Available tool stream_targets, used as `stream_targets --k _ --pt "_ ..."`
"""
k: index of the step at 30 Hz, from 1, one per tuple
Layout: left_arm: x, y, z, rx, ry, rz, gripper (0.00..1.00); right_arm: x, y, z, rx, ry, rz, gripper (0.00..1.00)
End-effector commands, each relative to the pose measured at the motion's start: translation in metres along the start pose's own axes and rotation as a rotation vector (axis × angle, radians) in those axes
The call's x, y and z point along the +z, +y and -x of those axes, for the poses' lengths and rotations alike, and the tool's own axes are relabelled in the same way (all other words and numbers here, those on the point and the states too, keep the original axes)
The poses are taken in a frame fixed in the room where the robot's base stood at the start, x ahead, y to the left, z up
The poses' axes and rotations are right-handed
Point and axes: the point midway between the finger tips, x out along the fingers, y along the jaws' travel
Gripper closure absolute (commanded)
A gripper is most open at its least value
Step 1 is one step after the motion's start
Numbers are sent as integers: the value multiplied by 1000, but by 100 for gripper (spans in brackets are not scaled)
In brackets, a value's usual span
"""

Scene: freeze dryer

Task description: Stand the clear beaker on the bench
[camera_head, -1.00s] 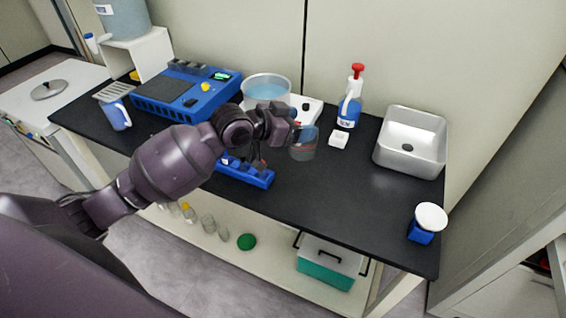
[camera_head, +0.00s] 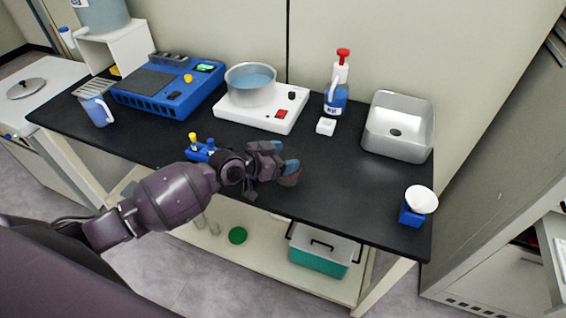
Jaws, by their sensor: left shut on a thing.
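The clear beaker (camera_head: 290,175) is see-through, with a faint reddish-blue tint. My left gripper (camera_head: 277,165) is shut on it, and the gripper's fingers partly cover it. The beaker is over the front middle of the black bench (camera_head: 335,185). I cannot tell whether its base touches the bench top. My right gripper is not in view.
A hotplate (camera_head: 262,115) with a metal pot (camera_head: 251,88) stands behind the gripper. A blue rack (camera_head: 201,152) is left of it. Bench between is clear.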

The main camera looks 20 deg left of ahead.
Motion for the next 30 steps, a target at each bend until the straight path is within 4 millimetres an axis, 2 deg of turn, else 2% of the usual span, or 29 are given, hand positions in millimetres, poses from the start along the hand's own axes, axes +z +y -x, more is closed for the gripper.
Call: stream_targets --k 1,4,17,18,22,30 --pt "10 0 -4 0 -2 2 71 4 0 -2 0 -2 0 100" --pt "20 0 -7 -1 -1 1 71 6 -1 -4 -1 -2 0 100" --pt "25 0 -9 -1 0 0 71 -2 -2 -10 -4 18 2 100" --pt "24 0 -9 -1 -1 0 22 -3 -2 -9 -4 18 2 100" --pt "23 0 -8 -1 0 0 3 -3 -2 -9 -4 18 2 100" --pt "23 0 -8 -1 0 0 3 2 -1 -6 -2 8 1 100"
